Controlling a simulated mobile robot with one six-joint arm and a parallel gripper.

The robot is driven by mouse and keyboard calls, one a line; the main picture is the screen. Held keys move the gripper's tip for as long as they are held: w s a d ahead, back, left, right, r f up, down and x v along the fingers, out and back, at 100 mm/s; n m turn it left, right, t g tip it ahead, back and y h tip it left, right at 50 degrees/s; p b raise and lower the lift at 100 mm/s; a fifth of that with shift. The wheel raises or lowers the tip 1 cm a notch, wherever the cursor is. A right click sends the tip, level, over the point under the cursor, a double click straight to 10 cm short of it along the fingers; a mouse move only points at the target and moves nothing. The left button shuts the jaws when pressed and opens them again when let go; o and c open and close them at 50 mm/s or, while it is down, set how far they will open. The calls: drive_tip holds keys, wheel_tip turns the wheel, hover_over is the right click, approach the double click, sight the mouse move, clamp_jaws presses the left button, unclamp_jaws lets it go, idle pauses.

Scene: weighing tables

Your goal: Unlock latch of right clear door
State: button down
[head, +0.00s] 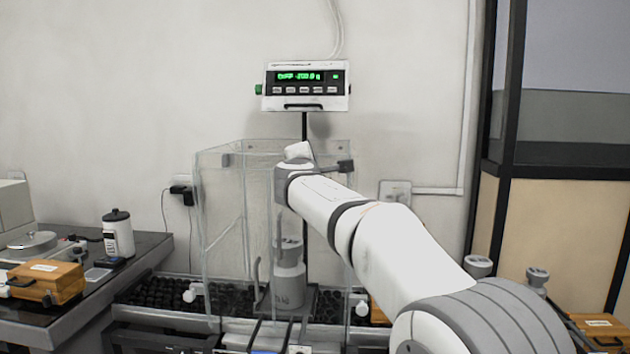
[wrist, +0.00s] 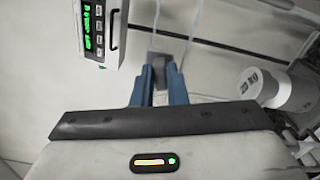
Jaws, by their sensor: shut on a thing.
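The clear case (head: 222,225) stands under the green display, and its right clear side (head: 345,235) is partly behind my arm. In the wrist view my gripper (wrist: 162,64) has two blue fingers closed around a small dark grey piece (wrist: 168,75), which appears to be the latch. The fingers cover much of it, and I cannot tell which way it is turned. In the head view my arm's end is at the case's upper right part and the fingertips are hidden.
The display (head: 303,87) hangs above the case and also shows in the wrist view (wrist: 97,30). A white cylinder (wrist: 265,85) is at the right there.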

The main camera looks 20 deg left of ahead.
drive_tip(key=shift+d+r+m+b, duration=0.1)
drive_tip(key=shift+m+b, duration=1.25)
drive_tip(key=shift+m, duration=0.25)
drive_tip(key=shift+r, duration=0.1)
drive_tip(key=c, duration=1.5)
unclamp_jaws()
drive_tip(key=shift+w, duration=0.1)
drive_tip(key=shift+o, duration=0.3)
drive_tip(key=shift+f, duration=0.25)
drive_tip(key=shift+f, duration=0.1)
drive_tip(key=b+v, duration=0.2)
drive_tip(key=v, duration=0.5)
drive_tip(key=shift+s+b, duration=0.3)
drive_tip(key=shift+s, duration=0.1)
